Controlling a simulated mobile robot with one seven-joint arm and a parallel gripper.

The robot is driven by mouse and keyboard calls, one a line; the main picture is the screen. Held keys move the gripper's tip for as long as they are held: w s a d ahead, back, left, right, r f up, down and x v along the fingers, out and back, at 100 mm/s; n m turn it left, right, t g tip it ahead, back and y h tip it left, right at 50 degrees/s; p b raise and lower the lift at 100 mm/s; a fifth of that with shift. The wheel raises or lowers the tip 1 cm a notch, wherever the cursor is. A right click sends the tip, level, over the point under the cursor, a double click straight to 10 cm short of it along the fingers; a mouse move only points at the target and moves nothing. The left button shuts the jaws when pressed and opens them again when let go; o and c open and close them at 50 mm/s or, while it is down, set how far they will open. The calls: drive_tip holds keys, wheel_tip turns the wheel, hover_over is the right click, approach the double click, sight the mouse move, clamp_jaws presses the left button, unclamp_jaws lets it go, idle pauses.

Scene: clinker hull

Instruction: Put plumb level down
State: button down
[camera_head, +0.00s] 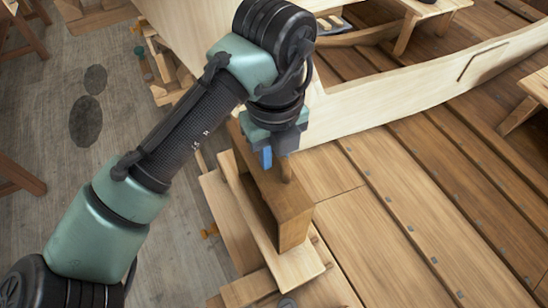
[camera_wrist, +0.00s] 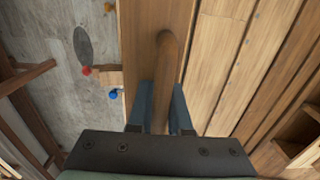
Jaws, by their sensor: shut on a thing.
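The plumb level appears to be the long brown wooden body (camera_head: 294,228) at the centre of the head view, with a rounded wooden bar (camera_wrist: 168,60) along it like a handle. My gripper (camera_wrist: 160,108) is shut on this bar, one blue finger on each side. In the head view my gripper (camera_head: 276,158) points down over the brown body, and my wrist hides its far end. The body seems to rest on, or hang just above, a pale board (camera_head: 303,268); I cannot tell if they touch.
The pale planked hull (camera_head: 420,85) rises behind and to the right. Broad, riveted planks (camera_head: 385,225) fill the right side. Grey floor (camera_head: 50,110) lies to the left. Small red (camera_wrist: 86,71) and blue (camera_wrist: 113,94) knobs stick out left of the brown body in the wrist view.

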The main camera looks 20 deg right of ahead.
drive_tip(key=shift+f, duration=0.35)
drive_tip(key=c, duration=0.8)
unclamp_jaws()
drive_tip(key=shift+c, duration=0.2)
drive_tip(key=shift+r, duration=0.65)
wheel_tip(320, 180, up, 11)
drive_tip(key=shift+f+b, duration=0.1)
drive_tip(key=shift+b, duration=0.75)
drive_tip(key=shift+r, duration=0.4)
